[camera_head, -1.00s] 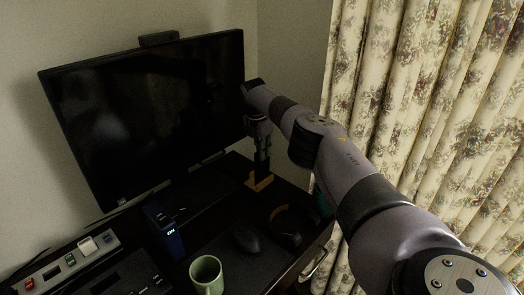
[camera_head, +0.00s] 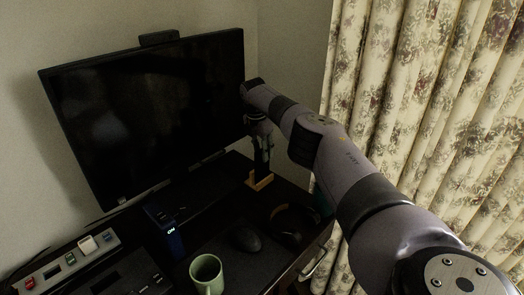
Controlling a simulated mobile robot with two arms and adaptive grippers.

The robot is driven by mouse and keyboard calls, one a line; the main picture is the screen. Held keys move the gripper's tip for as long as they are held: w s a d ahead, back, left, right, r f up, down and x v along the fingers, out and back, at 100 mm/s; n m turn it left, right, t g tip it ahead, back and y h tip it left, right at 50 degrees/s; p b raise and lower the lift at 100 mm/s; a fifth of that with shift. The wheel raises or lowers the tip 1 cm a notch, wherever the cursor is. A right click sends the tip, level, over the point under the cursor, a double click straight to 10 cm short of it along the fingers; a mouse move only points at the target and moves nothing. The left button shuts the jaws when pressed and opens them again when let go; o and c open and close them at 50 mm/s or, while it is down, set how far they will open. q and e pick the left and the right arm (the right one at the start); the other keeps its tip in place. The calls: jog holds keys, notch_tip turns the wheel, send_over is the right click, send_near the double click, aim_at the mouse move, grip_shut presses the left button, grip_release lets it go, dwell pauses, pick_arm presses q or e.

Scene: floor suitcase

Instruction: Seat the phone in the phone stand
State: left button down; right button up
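The phone stand (camera_head: 260,181) is a small light-wood piece on the dark desk, right of the monitor's lower corner. A dark upright shape (camera_head: 261,157), probably the phone, stands just above the stand, between it and my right gripper. My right gripper (camera_head: 261,143) points down over the stand at the end of my arm. Its fingers are dark and small, so I cannot tell whether they are shut on the phone or apart from it. I cannot tell whether the phone rests in the stand. My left gripper is not in view.
On the desk are a green mug (camera_head: 206,272), a mouse (camera_head: 246,239), headphones (camera_head: 291,222), a blue box (camera_head: 164,232) and a grey tray (camera_head: 72,260). A floral curtain (camera_head: 425,110) hangs at right.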

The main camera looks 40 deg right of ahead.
notch_tip(320, 180, up, 12)
jog(key=a, duration=0.2)
dwell(0.6)
